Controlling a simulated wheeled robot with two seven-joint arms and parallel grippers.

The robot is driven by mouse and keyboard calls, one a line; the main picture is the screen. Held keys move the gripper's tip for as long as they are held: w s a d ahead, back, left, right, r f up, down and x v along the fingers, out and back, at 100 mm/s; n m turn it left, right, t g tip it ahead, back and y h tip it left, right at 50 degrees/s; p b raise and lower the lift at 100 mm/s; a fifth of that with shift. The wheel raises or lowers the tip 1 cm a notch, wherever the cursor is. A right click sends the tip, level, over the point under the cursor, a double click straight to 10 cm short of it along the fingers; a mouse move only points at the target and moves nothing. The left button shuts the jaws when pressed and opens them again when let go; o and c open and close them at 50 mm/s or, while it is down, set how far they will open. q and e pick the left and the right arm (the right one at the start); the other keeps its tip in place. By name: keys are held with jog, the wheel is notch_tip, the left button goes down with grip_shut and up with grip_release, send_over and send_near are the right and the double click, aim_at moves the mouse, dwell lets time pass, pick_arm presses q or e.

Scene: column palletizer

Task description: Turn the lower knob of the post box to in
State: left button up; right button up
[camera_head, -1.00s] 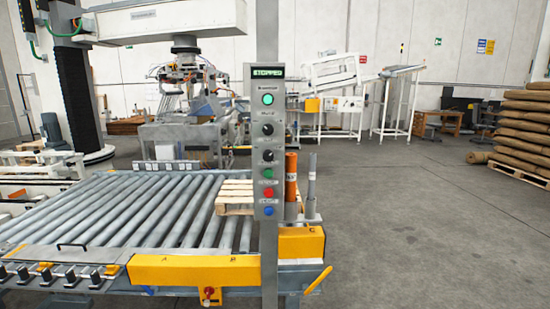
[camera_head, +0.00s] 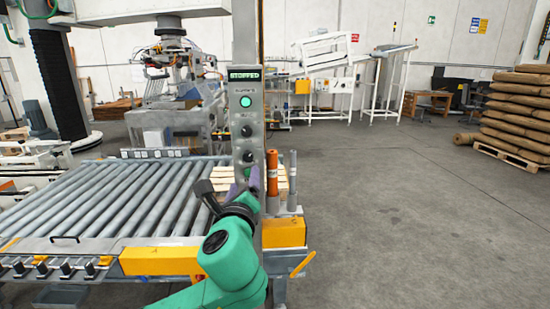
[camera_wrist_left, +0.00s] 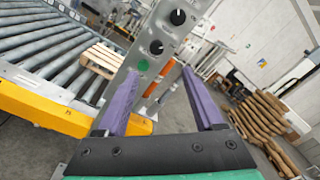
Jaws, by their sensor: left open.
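The grey post box (camera_head: 246,115) stands upright with a display reading STOPPED. Its lower knob (camera_head: 248,154) is black and round, below the upper knob (camera_head: 247,131). In the left wrist view the lower knob (camera_wrist_left: 156,47) shows a white pointer mark, with the upper knob (camera_wrist_left: 178,17) above it. My right gripper is not in view.
A roller conveyor (camera_head: 130,205) with yellow end guards lies left of and behind the post. A green button (camera_wrist_left: 143,66) sits below the lower knob. An orange tube (camera_head: 272,173) and a grey tube (camera_head: 292,180) stand right of the post. Open floor lies to the right.

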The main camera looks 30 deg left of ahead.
aim_at(248, 158)
pick_arm(q)
jog(key=p+x, duration=0.1)
jog(key=x, duration=0.3)
jog(key=p+x, duration=0.1)
jog(key=x, duration=0.4)
jog(key=p+x, duration=0.2)
jog(key=x, duration=0.2)
jog(key=shift+w+a+f, duration=0.15)
jog(key=shift+a+f, duration=0.1)
jog(key=shift+a, duration=0.2)
jog(key=shift+w+a+f, duration=0.15)
jog(key=shift+w+a, duration=0.1)
jog(key=shift+w, duration=0.05)
jog(key=shift+c, duration=0.2)
grip_shut()
